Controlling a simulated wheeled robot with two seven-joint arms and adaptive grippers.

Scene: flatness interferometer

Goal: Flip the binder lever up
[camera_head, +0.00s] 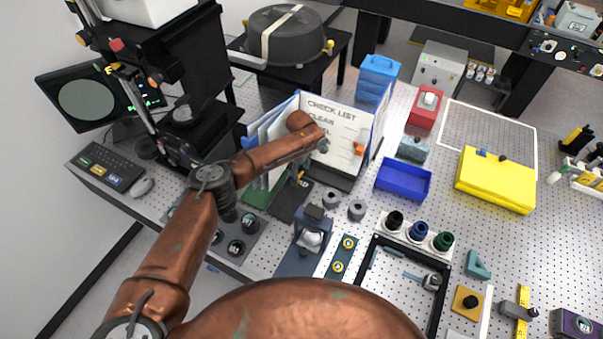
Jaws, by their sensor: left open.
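An open binder (348,124) stands upright near the middle of the bench, its page headed "CHECK LIST". A small orange piece (359,149) sits at the page's right side; it looks like the lever, but its exact position is hard to tell. My left arm reaches in from the left, and its end covers part of the page. My left gripper (322,146) is small in view, in front of the page and left of the orange piece, apart from it. It is open, with nothing seen between its fingers. My right gripper is not in view.
A blue tray (404,180) lies right of the binder, with a yellow case (496,179) farther right. Grey cylinders (357,210) and a small blue-grey press (311,237) stand in front. A monitor (88,100) stands at the left. Perforated bench shows free between items on the right.

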